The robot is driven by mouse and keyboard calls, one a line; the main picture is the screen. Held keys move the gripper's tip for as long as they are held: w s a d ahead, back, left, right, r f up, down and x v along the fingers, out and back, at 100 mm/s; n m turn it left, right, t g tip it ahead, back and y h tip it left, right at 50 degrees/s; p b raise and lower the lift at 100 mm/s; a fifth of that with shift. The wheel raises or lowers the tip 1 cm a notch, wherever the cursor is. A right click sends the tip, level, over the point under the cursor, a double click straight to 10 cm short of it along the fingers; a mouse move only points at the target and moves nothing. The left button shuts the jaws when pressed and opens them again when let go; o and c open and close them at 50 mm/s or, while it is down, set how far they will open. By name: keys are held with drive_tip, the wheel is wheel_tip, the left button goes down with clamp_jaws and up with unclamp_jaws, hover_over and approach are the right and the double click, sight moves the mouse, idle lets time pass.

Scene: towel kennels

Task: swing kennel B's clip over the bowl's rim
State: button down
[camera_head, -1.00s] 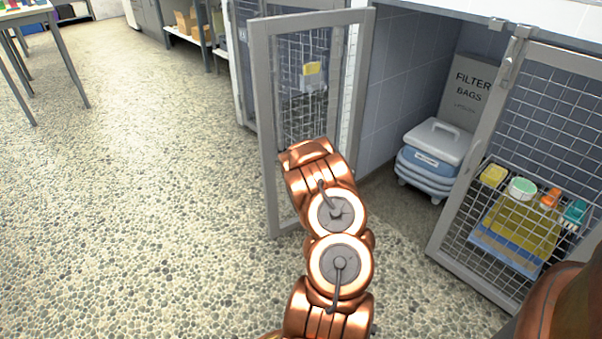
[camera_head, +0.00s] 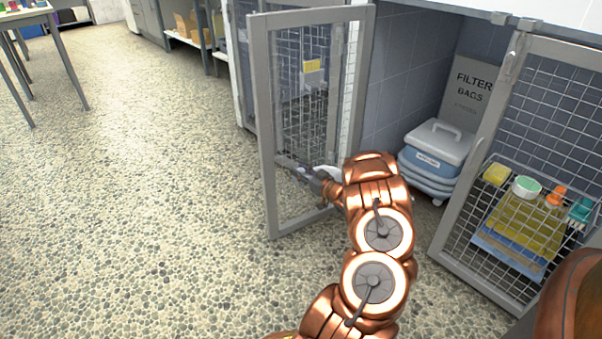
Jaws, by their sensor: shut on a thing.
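An open mesh door (camera_head: 262,110) with a grey frame stands out from the kennel front, left of my arm. My gripper (camera_head: 312,178) is low beside this door, partly hidden by my copper wrist. It is shut on a small part at the door, seemingly the clip, though my gripper hides its shape. A pale, rounded piece (camera_head: 328,172) shows just behind the gripper; it may be the bowl, but too little shows to tell. I cannot make out whether the clip touches a rim.
An open bay right of the door holds a lidded blue-and-grey tub (camera_head: 436,150) and a "FILTER BAGS" box (camera_head: 472,85). Another mesh door (camera_head: 470,200) with a wire basket of bottles (camera_head: 525,190) stands at right. The pebbled floor (camera_head: 150,200) at left is clear.

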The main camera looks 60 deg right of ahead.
drive_tip(key=shift+r, duration=0.1)
idle(0.5)
drive_tip(key=c, duration=1.1)
unclamp_jaws()
drive_tip(key=s+a, duration=0.2)
drive_tip(key=s, duration=0.9)
drive_tip(key=shift+s, duration=0.4)
